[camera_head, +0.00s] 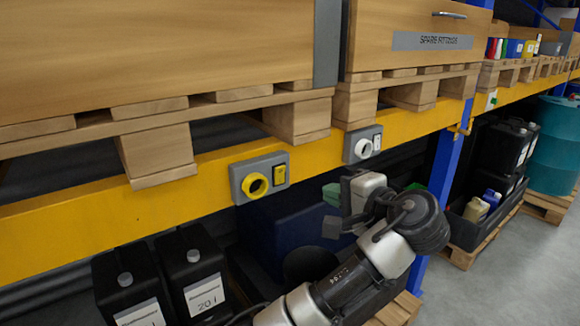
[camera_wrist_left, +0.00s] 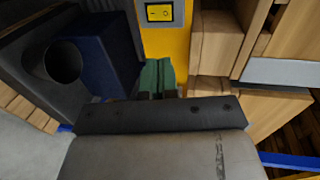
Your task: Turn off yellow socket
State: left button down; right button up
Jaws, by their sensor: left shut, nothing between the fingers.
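The yellow socket (camera_head: 256,186) is a round yellow outlet on a grey box fixed to the yellow shelf beam. Its yellow switch (camera_head: 280,174) sits on the right part of the same box. A yellow switch on a grey plate (camera_wrist_left: 159,12) shows at the top of the left wrist view; I cannot tell which way it is set. My left gripper (camera_head: 331,195) has green fingertips and is to the right of the yellow socket, apart from it. In the left wrist view its fingers (camera_wrist_left: 157,76) are together and empty, below the switch. My right gripper is not in view.
A white socket (camera_head: 362,150) on another grey box is above my left gripper. Wooden pallets (camera_head: 157,152) and crates rest above the beam (camera_head: 110,217). Black canisters (camera_head: 193,272) and a dark blue bin (camera_head: 285,222) stand below. Grey floor lies open at right.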

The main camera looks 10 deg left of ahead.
aim_at(284, 167)
pick_arm(q)
jog(key=shift+w+r, duration=0.1)
jog(key=p+x, duration=0.2)
jog(key=x, duration=0.2)
jog(key=p+x, duration=0.1)
jog(key=x, duration=0.3)
jog(key=r+p+x, duration=0.1)
jog(key=p+x, duration=0.1)
jog(key=x, duration=0.3)
jog(key=shift+a+r+p, duration=0.1)
jog(key=shift+p, duration=0.25)
jog(key=shift+w+a, duration=0.3)
jog(key=shift+w, duration=0.05)
jog(key=shift+w+a, duration=0.2)
